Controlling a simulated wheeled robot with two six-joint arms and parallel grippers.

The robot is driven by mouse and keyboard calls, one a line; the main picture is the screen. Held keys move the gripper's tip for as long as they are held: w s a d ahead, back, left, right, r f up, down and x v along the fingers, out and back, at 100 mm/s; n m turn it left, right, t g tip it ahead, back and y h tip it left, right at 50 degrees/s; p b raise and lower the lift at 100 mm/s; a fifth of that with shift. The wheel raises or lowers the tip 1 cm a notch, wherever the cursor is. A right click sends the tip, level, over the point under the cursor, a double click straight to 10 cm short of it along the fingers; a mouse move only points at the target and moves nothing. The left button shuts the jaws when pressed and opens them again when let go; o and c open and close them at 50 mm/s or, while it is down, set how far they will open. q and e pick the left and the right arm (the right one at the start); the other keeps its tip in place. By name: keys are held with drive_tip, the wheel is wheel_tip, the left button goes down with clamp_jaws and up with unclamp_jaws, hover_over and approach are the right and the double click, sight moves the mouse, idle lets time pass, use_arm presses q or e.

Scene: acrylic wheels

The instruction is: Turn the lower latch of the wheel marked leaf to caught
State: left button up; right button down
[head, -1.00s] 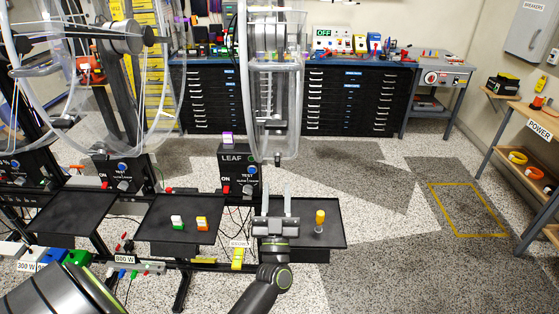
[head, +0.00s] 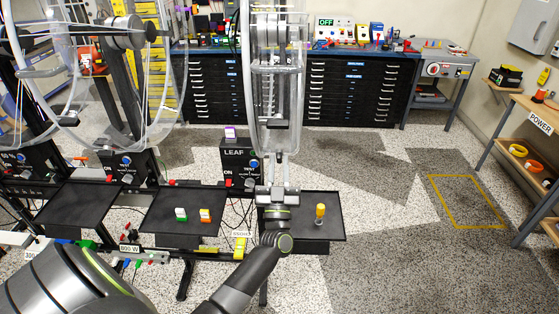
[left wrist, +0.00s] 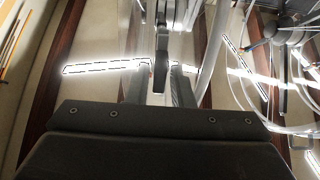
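The wheel marked leaf (head: 276,85) is a clear, narrow wheel seen edge-on in the head view, beside a black panel labelled LEAF (head: 235,155). My left gripper (head: 277,159) is raised under the bottom of its rim, fingers pointing up. In the left wrist view the lower latch (left wrist: 161,72), a dark narrow handle, hangs between my two fingers. The fingers are apart, one on each side of it, and I see no clear contact. In the head view the latch is hard to make out by the fingertips. My right gripper is not in view.
Another tray (head: 160,222) holds white-green and orange pieces. A second clear wheel (head: 160,85) stands to the left. The floor to the right is open.

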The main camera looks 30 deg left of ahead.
use_arm(q)
clamp_jaws()
drive_tip(key=shift+r+m+p, duration=0.1)
drive_tip(key=shift+m+p, duration=0.2)
drive_tip(key=shift+p, duration=0.3)
drive_tip(key=shift+m+p, duration=1.2)
drive_tip(key=shift+m, duration=0.8)
drive_tip(key=m, duration=0.4)
drive_tip(key=shift+m, duration=0.3)
